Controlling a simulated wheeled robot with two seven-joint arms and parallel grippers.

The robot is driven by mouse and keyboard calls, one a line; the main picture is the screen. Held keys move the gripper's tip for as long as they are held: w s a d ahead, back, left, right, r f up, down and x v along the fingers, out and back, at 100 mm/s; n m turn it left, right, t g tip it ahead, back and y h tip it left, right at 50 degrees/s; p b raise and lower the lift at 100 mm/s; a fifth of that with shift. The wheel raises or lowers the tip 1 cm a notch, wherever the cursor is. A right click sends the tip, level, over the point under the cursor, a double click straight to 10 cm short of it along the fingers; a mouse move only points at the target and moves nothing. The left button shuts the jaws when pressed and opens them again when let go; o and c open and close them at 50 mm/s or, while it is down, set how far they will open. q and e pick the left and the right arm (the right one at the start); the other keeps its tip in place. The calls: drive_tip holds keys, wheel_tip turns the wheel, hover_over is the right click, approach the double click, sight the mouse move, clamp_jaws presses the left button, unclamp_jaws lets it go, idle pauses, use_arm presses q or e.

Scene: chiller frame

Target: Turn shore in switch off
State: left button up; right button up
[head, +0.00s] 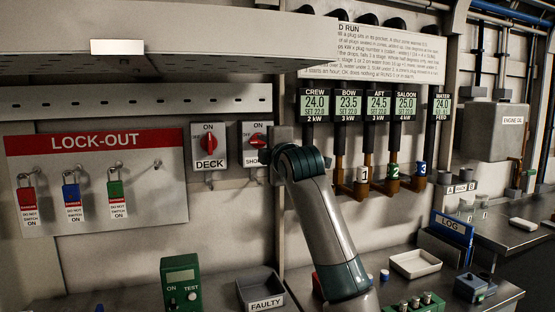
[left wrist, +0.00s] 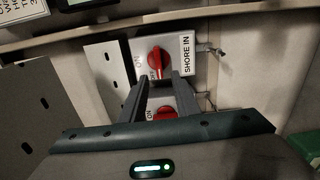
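The shore in switch is a white plate (head: 251,130) with a red knob (head: 257,139) and ON at its top; my gripper covers its right side. In the left wrist view the switch plate (left wrist: 187,52) appears turned sideways, its red knob (left wrist: 158,62) lying crosswise to the ON mark. My left gripper (head: 278,141) is at this switch. In the left wrist view its two fingers (left wrist: 161,76) are apart, with the knob just beyond or between their tips; contact cannot be told. My right gripper is not in view.
The deck switch (head: 209,146) is just left, and a second red knob (left wrist: 164,112) shows between my fingers. A lock-out board (head: 95,142) with padlocks hangs further left. A shelf (head: 200,66) overhangs above. Below stand a green tester (head: 181,283) and a faulty bin (head: 262,302).

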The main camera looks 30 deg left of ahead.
use_arm(q)
drive_tip(key=b+v, duration=0.2)
drive_tip(key=v, duration=0.8)
drive_tip(key=shift+s+d, duration=0.2)
drive_tip(key=shift+s, duration=0.1)
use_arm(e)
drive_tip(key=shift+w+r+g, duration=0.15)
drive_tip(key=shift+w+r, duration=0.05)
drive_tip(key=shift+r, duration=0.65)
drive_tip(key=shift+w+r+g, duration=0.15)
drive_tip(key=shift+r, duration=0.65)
use_arm(q)
drive_tip(key=shift+f, duration=0.15)
